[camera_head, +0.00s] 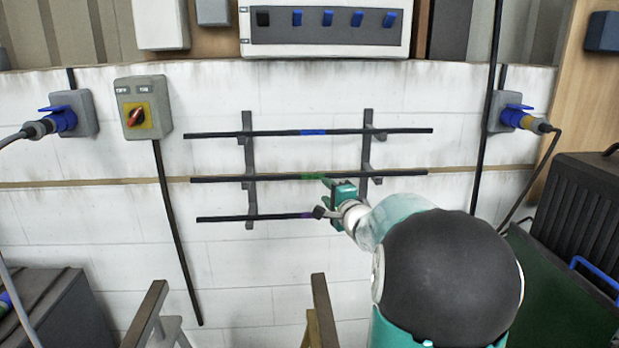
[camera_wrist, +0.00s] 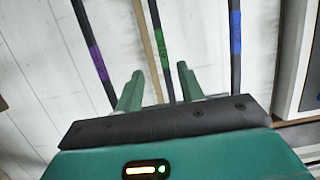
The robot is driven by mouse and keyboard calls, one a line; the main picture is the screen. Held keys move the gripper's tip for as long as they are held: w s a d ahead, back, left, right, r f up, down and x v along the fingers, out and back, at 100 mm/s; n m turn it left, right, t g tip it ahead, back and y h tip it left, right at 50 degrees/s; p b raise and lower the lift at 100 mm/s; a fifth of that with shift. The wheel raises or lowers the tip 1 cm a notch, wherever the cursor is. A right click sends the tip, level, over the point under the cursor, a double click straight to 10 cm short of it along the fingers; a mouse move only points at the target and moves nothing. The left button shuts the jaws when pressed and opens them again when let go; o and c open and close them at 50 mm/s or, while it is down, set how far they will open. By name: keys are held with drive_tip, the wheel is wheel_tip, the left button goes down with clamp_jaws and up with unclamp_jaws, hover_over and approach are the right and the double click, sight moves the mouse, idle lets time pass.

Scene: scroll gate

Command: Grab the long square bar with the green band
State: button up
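The long dark bar with the green band (camera_head: 313,176) lies level across the middle of a wall rack. In the wrist view, its green band (camera_wrist: 161,36) shows just beyond my fingertips, and the bar runs down through the gap between the fingers. My gripper (camera_wrist: 159,72) is open, with its two green fingers apart and nothing clamped. In the head view, my gripper (camera_head: 325,196) is in front of the rack, just below and right of the green band. How far the fingers are from the bar in depth I cannot tell.
A bar with a blue band (camera_head: 313,132) lies above and one with a purple band (camera_head: 305,215) below, both close to my gripper. Dark rack brackets (camera_head: 249,160) hold the bars. A red-knobbed switch box (camera_head: 145,107) and plugged sockets (camera_head: 502,112) are on the wall.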

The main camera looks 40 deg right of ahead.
sight(314, 176)
drive_tip(key=shift+r+x, duration=0.2)
drive_tip(key=shift+x, duration=5.35)
drive_tip(key=shift+d, duration=0.1)
drive_tip(key=shift+c, duration=0.5)
clamp_jaws()
drive_tip(key=shift+r, duration=0.25)
